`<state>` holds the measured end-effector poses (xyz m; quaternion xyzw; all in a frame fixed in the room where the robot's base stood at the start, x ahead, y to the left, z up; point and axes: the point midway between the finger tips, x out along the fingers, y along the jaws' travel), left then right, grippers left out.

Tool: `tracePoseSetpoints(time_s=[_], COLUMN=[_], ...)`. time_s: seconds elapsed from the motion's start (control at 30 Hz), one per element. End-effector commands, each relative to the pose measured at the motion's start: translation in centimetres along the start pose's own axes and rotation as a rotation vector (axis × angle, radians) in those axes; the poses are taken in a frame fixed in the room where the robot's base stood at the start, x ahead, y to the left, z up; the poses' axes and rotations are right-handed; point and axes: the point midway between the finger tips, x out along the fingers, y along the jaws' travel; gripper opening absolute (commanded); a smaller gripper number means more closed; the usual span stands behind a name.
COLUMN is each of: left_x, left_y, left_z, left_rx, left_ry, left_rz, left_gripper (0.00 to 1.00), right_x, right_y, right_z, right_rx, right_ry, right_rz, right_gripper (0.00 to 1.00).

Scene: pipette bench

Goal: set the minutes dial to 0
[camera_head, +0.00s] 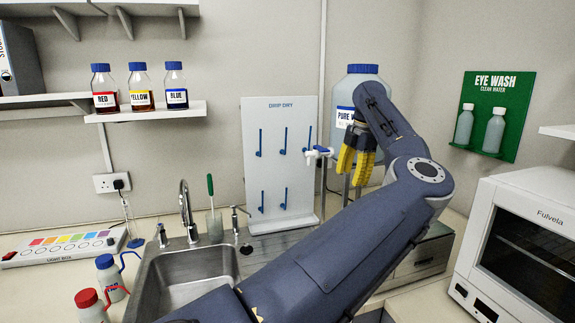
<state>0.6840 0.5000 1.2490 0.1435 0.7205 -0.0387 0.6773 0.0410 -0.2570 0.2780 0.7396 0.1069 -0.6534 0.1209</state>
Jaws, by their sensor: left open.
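A white oven-like machine marked Fulvela (520,197) stands at the right edge, with a dark glass door. A small dark dial (461,290) shows on its lower front, beside a panel cut off by the bottom edge. I cannot read any minutes scale or which way the dial points. My left gripper (356,168) has yellow fingers, is open and looks empty. It is in the upper middle, in front of the large clear bottle, well left of the machine and apart from the dial. My right gripper is not in view.
The large blue-capped bottle (363,78) stands behind my left gripper. A white drying rack (262,115) stands left of it, behind the steel sink (192,284). A green eye wash board (508,86) hangs on the right wall. My left arm crosses the middle foreground.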

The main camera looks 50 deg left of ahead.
Motion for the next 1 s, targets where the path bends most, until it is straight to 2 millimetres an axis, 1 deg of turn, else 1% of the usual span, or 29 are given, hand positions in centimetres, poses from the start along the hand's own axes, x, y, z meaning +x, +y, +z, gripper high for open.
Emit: tracePoseSetpoints(time_s=[0.03, 0.17, 0.53, 0.73, 1.0], left_x=[0.4, 0.9, 1.6, 1.4, 0.4], left_y=[0.6, 1.7, 4.8, 6.1, 7.1], left_z=[-0.7, -2.2, -7.1, -9.9, -13.5], left_rx=[-0.044, -0.161, -0.525, -0.743, -1.055], left_ry=[0.017, 0.053, 0.143, 0.176, 0.183], left_rz=[0.013, 0.051, 0.202, 0.317, 0.514], left_gripper=[0.51, 0.51, 0.51, 0.51, 0.51], right_x=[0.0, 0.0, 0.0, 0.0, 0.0], right_y=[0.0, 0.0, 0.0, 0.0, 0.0], right_z=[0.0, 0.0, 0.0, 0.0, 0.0], right_rx=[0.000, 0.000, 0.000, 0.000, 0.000], right_ry=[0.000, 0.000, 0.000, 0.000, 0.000], right_rz=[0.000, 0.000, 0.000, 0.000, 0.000], right_gripper=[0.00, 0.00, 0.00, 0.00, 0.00])
